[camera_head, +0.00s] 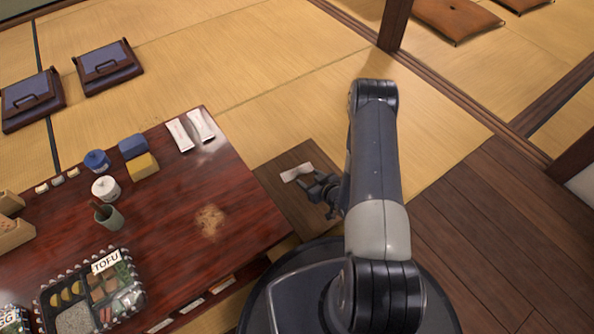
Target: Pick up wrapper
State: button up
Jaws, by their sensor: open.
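A small white wrapper (297,172) lies on a low dark brown wooden surface (283,203) just right of the lunch table. My gripper (317,187) is low over the same surface, just to the right of and below the wrapper in the picture. It is open, with nothing seen between its fingers. Part of the gripper is hidden behind my arm. Whether a fingertip touches the wrapper is too small to tell.
The red-brown table (180,220) at left holds a bento box labelled TOFU (90,295), a green cup (108,216), lidded pots and two white packets (190,130). A wooden post (393,28) stands behind my arm.

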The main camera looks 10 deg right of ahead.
aim_at(298, 169)
jog(key=b+x, duration=0.1)
jog(key=x, duration=0.2)
jog(key=b+x, duration=0.2)
jog(key=x, duration=0.2)
jog(key=shift+w+d, duration=0.1)
jog(key=shift+w, duration=0.35)
jog(key=shift+r, duration=0.1)
jog(key=c, duration=1.1)
